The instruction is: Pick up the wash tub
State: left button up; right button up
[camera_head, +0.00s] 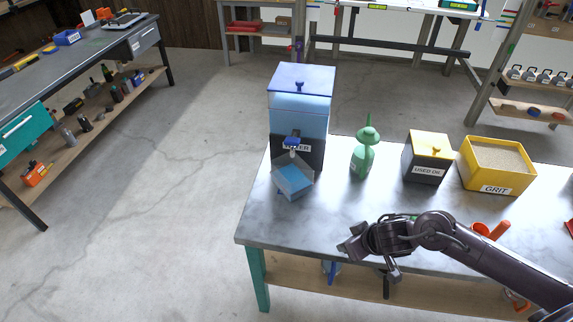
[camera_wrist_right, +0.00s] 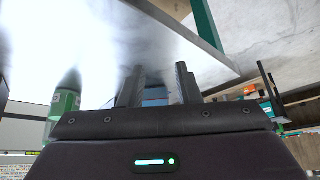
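The wash tub (camera_head: 281,188) is a small grey, see-through tub with blue inside. It stands at the table's left end, under the tap of the water dispenser (camera_head: 300,105). My right gripper (camera_head: 350,246) is over the table's front part, to the right of the tub, nearer the camera and apart from it. In the right wrist view my right gripper (camera_wrist_right: 158,88) shows two separated fingers with nothing held. A blue patch (camera_wrist_right: 155,95) shows between them, farther off, and looks like the tub. My left gripper is not in view.
On the grey table (camera_head: 330,220) stand a green spray bottle (camera_head: 364,155), a used-oil box (camera_head: 426,165), a yellow grit box (camera_head: 495,168) and a red-orange scoop (camera_head: 490,231). The tabletop between gripper and tub is clear. Open floor lies left.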

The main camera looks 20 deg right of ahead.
aim_at(294, 178)
jog(key=i, duration=1.05)
